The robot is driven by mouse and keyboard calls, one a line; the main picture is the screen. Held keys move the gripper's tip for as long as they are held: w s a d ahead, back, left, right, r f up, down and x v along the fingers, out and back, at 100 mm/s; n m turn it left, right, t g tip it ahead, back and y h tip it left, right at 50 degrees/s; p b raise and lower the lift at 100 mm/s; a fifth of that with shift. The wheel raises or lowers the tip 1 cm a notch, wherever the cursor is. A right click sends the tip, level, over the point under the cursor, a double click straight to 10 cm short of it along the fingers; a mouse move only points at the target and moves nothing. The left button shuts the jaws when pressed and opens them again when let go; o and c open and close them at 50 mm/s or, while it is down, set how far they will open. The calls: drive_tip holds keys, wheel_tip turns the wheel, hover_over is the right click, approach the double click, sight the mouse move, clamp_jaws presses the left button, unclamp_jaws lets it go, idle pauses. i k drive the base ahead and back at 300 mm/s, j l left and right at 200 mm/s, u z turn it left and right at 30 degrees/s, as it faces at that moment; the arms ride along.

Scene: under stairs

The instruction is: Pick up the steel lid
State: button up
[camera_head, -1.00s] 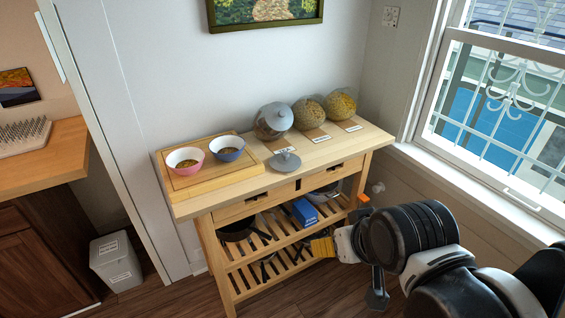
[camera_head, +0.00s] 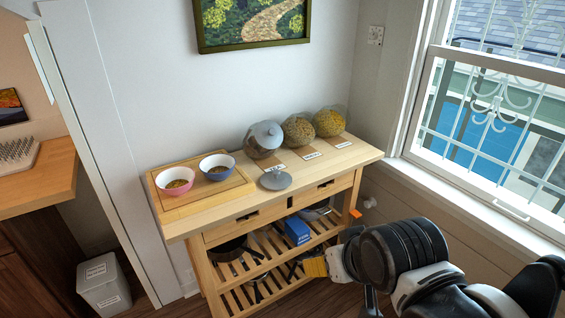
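A round grey lid (camera_head: 275,180) lies on the wooden top of the cart (camera_head: 325,168), near its front edge. It looks like the steel lid. My gripper end (camera_head: 345,262) is at the lower right, in front of the cart's right side and lower in the picture than the top. It is apart from both lids.
A wooden board with a pink bowl (camera_head: 175,181) and a blue bowl (camera_head: 217,167) is left of the lid. Two more filled jars (camera_head: 299,130) (camera_head: 328,122) stand at the back right. Slatted shelves below hold a pan (camera_head: 228,250) and blue box (camera_head: 297,230). A window is at right.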

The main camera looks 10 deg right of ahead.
sight(274, 179)
drive_tip(key=i+l+u, duration=0.1)
drive_tip(key=i+u, duration=0.15)
drive_tip(key=i, duration=0.3)
drive_tip(key=i+l+u, duration=0.3)
drive_tip(key=i, duration=0.25)
